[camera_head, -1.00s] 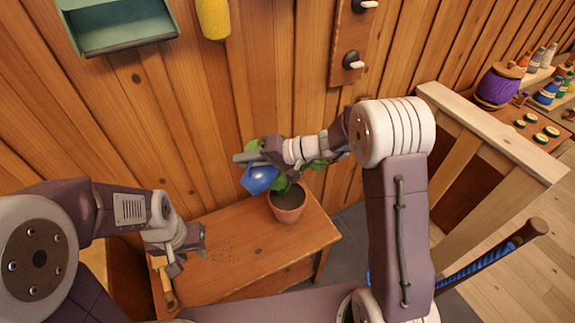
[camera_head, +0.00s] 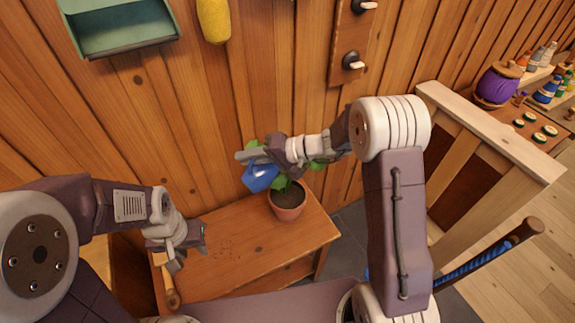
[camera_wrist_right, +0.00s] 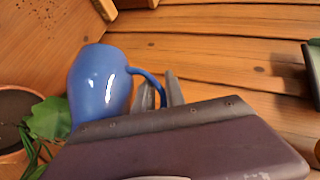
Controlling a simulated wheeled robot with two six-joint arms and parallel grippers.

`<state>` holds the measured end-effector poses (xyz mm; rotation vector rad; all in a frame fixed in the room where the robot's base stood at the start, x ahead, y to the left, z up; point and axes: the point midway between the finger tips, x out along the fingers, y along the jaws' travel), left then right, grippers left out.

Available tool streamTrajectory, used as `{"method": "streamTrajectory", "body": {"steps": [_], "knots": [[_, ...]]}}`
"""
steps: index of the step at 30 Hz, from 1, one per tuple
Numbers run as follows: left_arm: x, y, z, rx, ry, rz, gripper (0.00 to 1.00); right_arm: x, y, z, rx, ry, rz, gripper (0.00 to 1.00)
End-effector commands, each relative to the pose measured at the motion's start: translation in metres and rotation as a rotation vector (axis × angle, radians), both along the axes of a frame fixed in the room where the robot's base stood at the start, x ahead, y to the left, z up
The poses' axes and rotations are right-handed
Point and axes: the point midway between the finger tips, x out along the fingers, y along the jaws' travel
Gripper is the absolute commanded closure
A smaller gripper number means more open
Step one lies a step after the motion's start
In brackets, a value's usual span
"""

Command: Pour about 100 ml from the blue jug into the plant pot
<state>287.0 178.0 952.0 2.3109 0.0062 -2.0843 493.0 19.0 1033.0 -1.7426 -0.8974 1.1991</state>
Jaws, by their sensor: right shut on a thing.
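The blue jug (camera_head: 260,178) hangs in the air just left of and above the plant pot in the head view. My right gripper (camera_head: 250,157) is shut on its handle; the right wrist view (camera_wrist_right: 158,92) shows the fingers at the handle beside the jug's body (camera_wrist_right: 98,85). The jug looks tilted; its mouth and any water are hidden. The terracotta plant pot (camera_head: 288,210) stands upright on the bench with dark soil and green leaves, partly behind the jug and my right arm. My left gripper (camera_head: 202,240) is above the bench's left part; its finger gap is unclear.
The wooden bench (camera_head: 240,262) has dark specks and bare room left of the pot. A wooden-handled tool (camera_head: 171,290) lies at its left end. A plank wall (camera_head: 190,130) rises close behind. A wooden partition (camera_head: 490,150) stands to the right.

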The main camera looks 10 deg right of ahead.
Motion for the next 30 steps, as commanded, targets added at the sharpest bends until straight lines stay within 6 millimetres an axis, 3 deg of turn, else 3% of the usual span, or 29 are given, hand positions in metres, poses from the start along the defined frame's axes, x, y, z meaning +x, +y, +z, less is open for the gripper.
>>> {"method": "streamTrajectory", "body": {"steps": [30], "knots": [[0.000,0.000,0.002,0.000,0.000,0.000,0.64,0.009,-0.013,0.009,0.076,0.045,-0.002,1.00]]}}
